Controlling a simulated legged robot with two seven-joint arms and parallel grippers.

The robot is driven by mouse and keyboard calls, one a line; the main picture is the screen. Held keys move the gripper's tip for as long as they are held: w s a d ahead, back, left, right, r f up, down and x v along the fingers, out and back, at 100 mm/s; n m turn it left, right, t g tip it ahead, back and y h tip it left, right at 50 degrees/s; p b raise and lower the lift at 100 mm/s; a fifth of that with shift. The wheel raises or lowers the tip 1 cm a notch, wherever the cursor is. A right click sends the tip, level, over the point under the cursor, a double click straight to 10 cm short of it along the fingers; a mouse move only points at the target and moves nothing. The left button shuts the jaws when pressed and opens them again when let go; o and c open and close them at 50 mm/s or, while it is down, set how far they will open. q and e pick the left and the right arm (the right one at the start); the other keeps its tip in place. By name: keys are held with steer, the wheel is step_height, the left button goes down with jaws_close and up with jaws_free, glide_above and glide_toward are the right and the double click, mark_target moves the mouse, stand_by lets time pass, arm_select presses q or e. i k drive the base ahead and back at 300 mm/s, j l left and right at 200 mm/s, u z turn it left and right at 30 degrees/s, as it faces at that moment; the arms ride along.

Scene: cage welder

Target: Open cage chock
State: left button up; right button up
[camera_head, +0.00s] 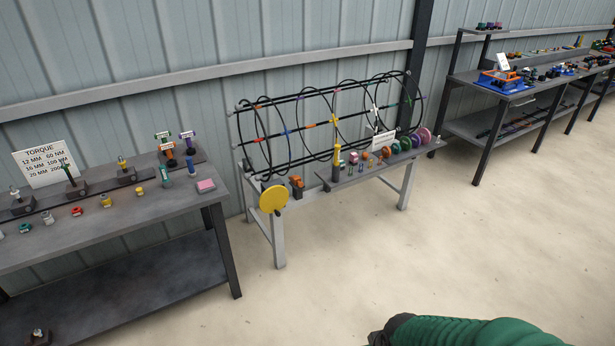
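A cage of black rods and rings (337,115) lies lengthwise on a grey stand (279,240) by the wall, with small coloured clips along its rods. A small orange block (297,183) sits on the stand under the cage's near left end. It may be the chock, but I cannot tell, nor whether it is open. A yellow disc (273,199) is at the stand's near left end. Neither of my grippers is in view. A green and black arm part, probably mine, shows at the bottom right, well apart from the cage.
The stand's front shelf (352,180) holds a yellow tool (337,162), small coloured parts and several coloured discs. A dark bench (110,225) with a torque sign (45,163) stands left. Another workbench (500,95) stands back right. The floor (420,250) in front is clear.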

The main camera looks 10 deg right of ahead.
mark_target(296, 179)
steer(key=i+j+z, duration=0.15)
steer(key=i+z, duration=0.2)
steer(key=i+l+u, duration=0.5)
steer(key=i+l, duration=0.2)
steer(key=i, duration=0.3)
steer(key=i+l+u, duration=0.45)
steer(key=i+l, duration=0.45)
steer(key=l, duration=0.15)
